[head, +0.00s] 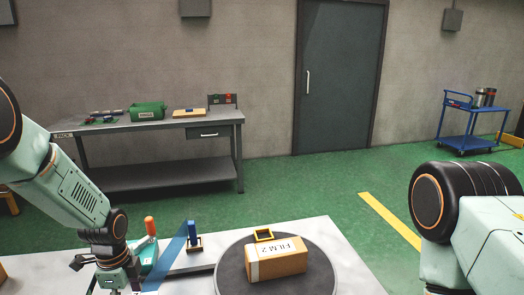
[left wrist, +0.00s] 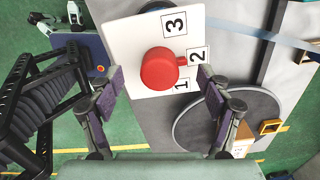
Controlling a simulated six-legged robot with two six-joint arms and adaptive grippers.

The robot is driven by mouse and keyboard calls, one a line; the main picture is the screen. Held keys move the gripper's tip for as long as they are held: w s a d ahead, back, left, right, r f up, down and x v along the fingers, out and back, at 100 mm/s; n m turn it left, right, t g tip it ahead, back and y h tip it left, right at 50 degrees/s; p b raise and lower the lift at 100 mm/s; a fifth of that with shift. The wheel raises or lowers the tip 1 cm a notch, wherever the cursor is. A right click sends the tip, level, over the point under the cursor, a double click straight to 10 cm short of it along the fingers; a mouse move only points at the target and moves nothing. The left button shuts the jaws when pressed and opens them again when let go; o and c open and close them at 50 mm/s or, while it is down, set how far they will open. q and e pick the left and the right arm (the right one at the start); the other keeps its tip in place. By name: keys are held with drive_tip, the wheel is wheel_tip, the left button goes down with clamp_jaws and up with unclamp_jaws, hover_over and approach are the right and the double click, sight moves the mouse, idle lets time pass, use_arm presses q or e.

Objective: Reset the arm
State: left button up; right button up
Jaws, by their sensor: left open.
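My left gripper (head: 118,281) is at the lower left of the head view, pointing down over the near table. In the left wrist view my left gripper (left wrist: 160,75) has its two purple-padded fingers spread apart with nothing held. Beyond the fingers, between them in the picture, is a red round knob (left wrist: 160,68) with a small side tab, on a white plate (left wrist: 132,28) marked 1, 2 and 3. The tab points toward the 2. The gap between fingers and knob is hard to judge. My right arm shows at the right of the head view; its gripper is out of view.
A cardboard box (head: 277,262) and a yellow frame (head: 263,235) sit on a round turntable (head: 228,280). An orange-handled item (head: 150,227) and a blue peg (head: 193,230) stand near my left arm. A workbench (head: 213,122), blue cart (head: 466,141) and door stand farther back.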

use_arm(q)
drive_tip(key=m, duration=0.6)
drive_tip(key=shift+a+f+m, duration=0.1)
drive_tip(key=shift+m, duration=0.4)
wheel_tip(320, 180, up, 4)
drive_tip(key=shift+r+p, duration=0.1)
drive_tip(key=shift+p, duration=1.05)
drive_tip(key=shift+s+r+p, duration=0.1)
drive_tip(key=shift+r+p, duration=0.5)
drive_tip(key=shift+r, duration=0.25)
